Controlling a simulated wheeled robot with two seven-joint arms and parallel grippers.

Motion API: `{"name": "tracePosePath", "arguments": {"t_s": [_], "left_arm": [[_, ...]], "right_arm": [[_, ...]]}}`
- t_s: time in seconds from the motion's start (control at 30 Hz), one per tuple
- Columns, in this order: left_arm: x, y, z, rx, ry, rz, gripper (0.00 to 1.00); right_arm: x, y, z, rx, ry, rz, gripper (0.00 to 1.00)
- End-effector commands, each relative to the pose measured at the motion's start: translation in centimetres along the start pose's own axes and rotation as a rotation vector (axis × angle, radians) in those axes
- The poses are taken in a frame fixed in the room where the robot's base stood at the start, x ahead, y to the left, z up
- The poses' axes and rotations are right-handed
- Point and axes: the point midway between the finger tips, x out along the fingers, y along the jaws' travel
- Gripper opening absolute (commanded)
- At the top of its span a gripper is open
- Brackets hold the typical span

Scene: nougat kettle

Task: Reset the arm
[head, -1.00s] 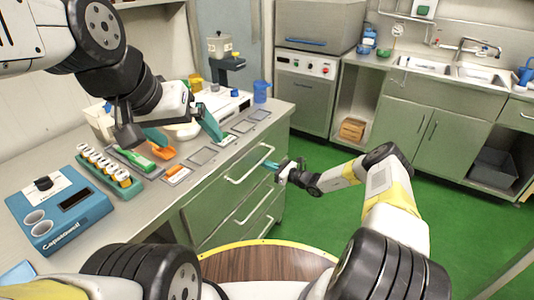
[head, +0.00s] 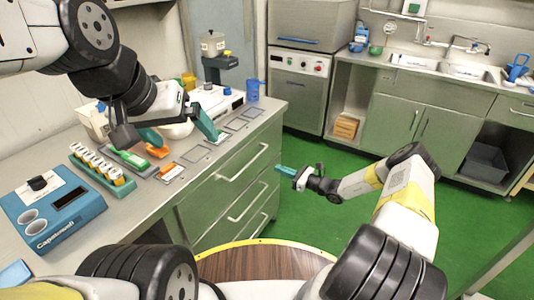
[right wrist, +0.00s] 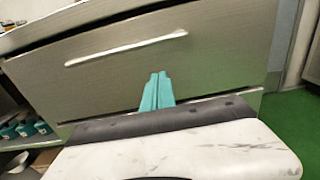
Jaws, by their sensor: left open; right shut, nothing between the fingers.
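My left gripper (head: 180,137) is open, with its two teal fingers spread above the counter. An orange item and a white bowl lie around and below it. My right gripper (head: 279,169) is shut and empty, in front of the green drawer cabinet (head: 205,203) and apart from it. In the right wrist view its teal fingers (right wrist: 157,92) are pressed together, pointing at a drawer front with a pale handle (right wrist: 125,48).
The counter holds a blue scale-like device (head: 53,208), a rack of small jars (head: 101,172), a blue cup (head: 252,90) and a grey stand (head: 222,68). A round wooden surface (head: 262,263) is close in front of me. Green floor (head: 330,215) is free to the right.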

Motion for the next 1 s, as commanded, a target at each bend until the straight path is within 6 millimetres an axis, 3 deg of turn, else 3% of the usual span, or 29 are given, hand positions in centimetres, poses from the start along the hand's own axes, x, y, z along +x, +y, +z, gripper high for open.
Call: {"name": "tracePosePath", "arguments": {"t_s": [0.2, 0.37, 0.67, 1.0], "left_arm": [[0.0, 0.0, 0.0, 0.000, 0.000, 0.000, 0.95], [0.0, 0.0, 0.0, 0.000, 0.000, 0.000, 0.95], [0.0, 0.0, 0.0, 0.000, 0.000, 0.000, 0.95], [0.0, 0.0, 0.0, 0.000, 0.000, 0.000, 0.95]], "right_arm": [[-2.5, 0.0, 0.1, -0.001, 0.000, 0.001, 0.00], [-2.5, 0.5, 1.9, -0.061, 0.026, 0.059, 0.00], [-1.9, 5.2, 12.5, -0.446, 0.205, 0.405, 0.00], [-5.1, 11.8, 23.8, -0.925, 0.424, 0.755, 0.00]]}}
